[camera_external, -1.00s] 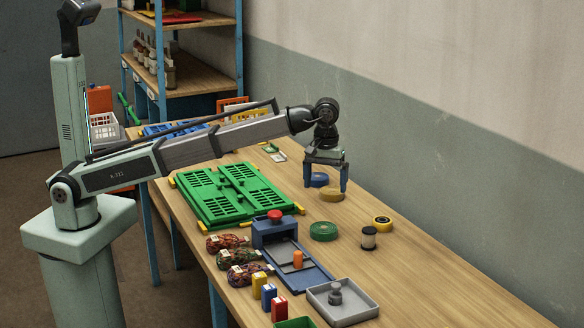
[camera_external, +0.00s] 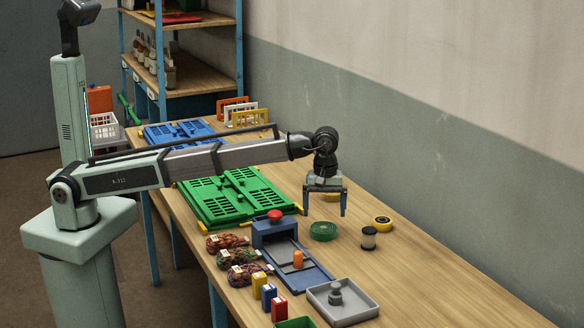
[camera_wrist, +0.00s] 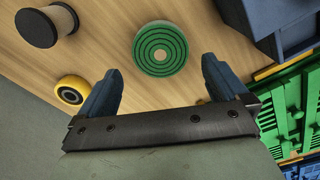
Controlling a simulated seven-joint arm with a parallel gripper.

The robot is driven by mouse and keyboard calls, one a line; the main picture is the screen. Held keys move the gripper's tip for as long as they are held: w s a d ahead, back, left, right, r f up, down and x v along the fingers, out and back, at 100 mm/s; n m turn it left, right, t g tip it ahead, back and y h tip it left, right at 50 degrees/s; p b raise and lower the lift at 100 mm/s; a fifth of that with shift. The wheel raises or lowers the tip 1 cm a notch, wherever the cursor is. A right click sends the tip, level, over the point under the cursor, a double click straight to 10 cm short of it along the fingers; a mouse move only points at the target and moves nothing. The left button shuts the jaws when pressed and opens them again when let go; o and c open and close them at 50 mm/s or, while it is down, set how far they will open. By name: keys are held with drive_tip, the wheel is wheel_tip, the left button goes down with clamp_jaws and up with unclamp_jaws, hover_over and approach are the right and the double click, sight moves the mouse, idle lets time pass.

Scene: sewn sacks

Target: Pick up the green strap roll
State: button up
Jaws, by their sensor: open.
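The green strap roll (camera_external: 323,231) lies flat on the wooden table, between the blue device with the red knob and a dark spool. In the wrist view the roll (camera_wrist: 160,49) shows its concentric rings, just beyond the fingertips and roughly centred between them. My gripper (camera_external: 324,213) is open and empty, with its two blue fingers pointing down above the table, slightly behind the roll in the external view. In the wrist view the gripper (camera_wrist: 162,75) has its fingers spread wider than the roll. Nothing covers the roll.
Bare tabletop lies at the right.

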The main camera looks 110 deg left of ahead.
sight(324, 228)
drive_tip(key=shift+f, duration=2.8)
drive_tip(key=shift+c, duration=0.5)
drive_tip(key=c, duration=0.8)
